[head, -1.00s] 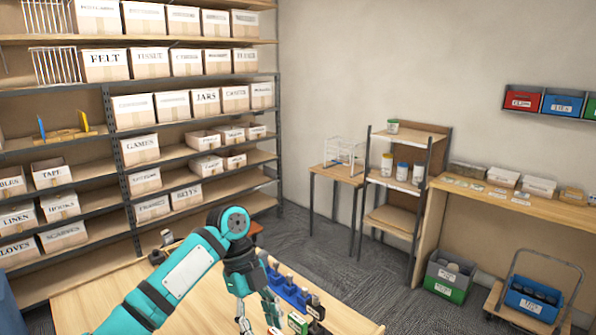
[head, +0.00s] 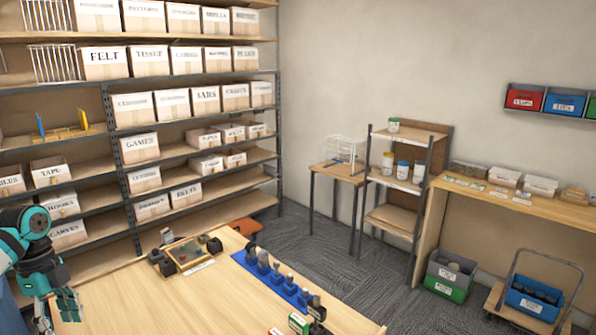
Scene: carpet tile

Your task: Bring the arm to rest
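My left arm, teal and dark grey, is at the far left edge of the head view. Its gripper (head: 57,312) hangs at the lower left, pointing down beside the left end of the wooden table (head: 175,300). Its two fingers look spread apart, with nothing visible between them. The lowest part of the gripper is close to the bottom of the picture. My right gripper is not in view.
On the table are a framed tray (head: 186,252) with dark items around it, a blue strip (head: 272,279) holding dark pieces, and small boxes (head: 299,322) at the front edge. Shelves with labelled boxes (head: 139,148) stand behind. The table's left-middle is bare.

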